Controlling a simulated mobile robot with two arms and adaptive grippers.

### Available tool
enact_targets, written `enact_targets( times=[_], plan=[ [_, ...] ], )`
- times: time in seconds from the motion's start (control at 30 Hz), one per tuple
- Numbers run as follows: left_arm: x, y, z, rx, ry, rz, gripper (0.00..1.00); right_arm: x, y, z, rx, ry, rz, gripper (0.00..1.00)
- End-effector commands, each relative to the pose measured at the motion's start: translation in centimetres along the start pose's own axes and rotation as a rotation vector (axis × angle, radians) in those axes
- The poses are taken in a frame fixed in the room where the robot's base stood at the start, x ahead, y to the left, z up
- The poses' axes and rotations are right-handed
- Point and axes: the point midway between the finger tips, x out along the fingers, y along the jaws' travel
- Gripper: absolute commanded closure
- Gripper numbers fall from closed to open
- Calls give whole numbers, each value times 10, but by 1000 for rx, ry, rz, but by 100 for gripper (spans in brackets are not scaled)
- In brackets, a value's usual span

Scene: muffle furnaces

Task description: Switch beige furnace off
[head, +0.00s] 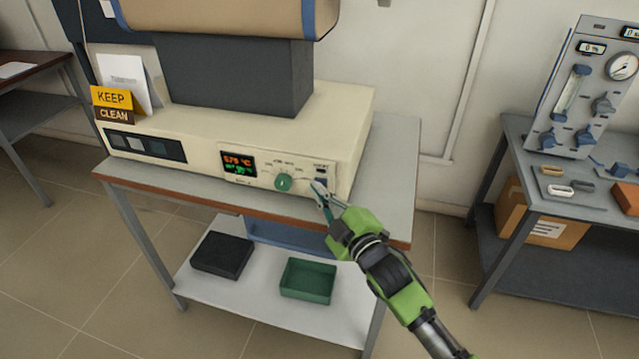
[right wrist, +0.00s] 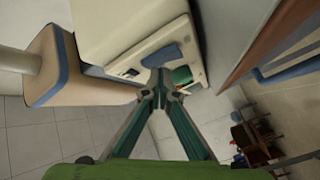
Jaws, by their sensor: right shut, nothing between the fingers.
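The beige furnace (head: 230,140) stands on a table, with a cream base and a control panel at its front right. Its display (head: 238,164) is lit with orange and green digits. A green knob (head: 284,182) sits right of the display, and a small dark switch (head: 321,182) is at the panel's right end. My right gripper (head: 317,187) is shut and empty, its fingertips at the switch and partly hiding it; contact cannot be told. My left gripper is out of view.
A yellow "KEEP CLEAN" sign (head: 113,104) stands at the base's left end. The table's lower shelf holds a black tray (head: 222,254) and a green tray (head: 308,279). Another table at right carries a gauge panel (head: 590,90). Open tiled floor lies between the tables.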

Motion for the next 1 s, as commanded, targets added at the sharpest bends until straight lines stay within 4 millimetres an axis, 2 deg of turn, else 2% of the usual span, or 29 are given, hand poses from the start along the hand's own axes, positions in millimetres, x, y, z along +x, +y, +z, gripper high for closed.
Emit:
enact_targets(
  times=[0.33,0.67,1.0],
  plan=[
    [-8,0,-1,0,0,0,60,-10,-6,-8,2,0,0,100],
    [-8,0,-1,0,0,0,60,-11,-8,-8,1,0,0,100],
    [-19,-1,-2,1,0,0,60,-33,-23,-24,3,-1,-2,100]
  ],
)
